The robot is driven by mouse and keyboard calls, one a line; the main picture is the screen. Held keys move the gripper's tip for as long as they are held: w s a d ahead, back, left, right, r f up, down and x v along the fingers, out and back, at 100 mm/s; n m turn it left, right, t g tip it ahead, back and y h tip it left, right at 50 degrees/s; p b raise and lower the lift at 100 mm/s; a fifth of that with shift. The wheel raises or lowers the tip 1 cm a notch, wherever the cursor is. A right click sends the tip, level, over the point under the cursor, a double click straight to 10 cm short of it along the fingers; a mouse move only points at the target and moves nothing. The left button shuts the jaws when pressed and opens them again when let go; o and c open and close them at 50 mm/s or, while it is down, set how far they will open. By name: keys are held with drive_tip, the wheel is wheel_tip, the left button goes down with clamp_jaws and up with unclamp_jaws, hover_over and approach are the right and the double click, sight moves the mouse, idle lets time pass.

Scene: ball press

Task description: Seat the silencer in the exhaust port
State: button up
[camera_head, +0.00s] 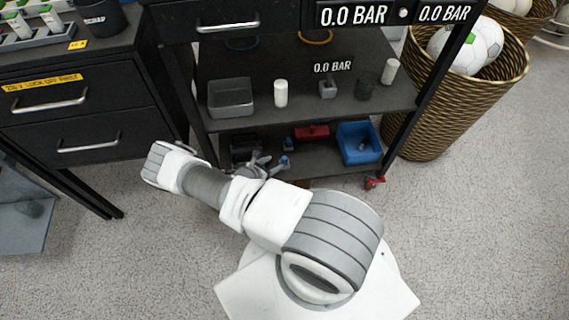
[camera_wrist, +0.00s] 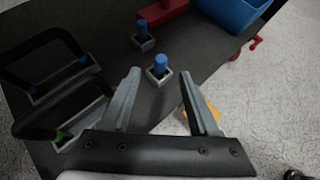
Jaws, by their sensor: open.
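Which one is the silencer, if either, I cannot tell. My gripper (camera_wrist: 160,73) is open and empty, at the lower shelf's front. I cannot make out the exhaust port for certain.
On the lower shelf (camera_head: 318,165) are a red part (camera_head: 312,132), a blue bin (camera_head: 358,143) and a black-handled item (camera_wrist: 65,85). The shelf above holds a metal tray (camera_head: 231,98), a white cylinder (camera_head: 281,93) and a grey block (camera_head: 328,89). A ball basket (camera_head: 425,120) stands right.

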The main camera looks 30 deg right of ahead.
sight(283, 159)
drive_tip(key=b+x, duration=0.1)
drive_tip(key=x, duration=0.3)
drive_tip(key=b+x, duration=0.3)
drive_tip(key=x, duration=0.2)
drive_tip(key=shift+s+a+f, duration=0.1)
drive_tip(key=shift+f, duration=0.2)
drive_tip(key=shift+r, duration=0.1)
clamp_jaws()
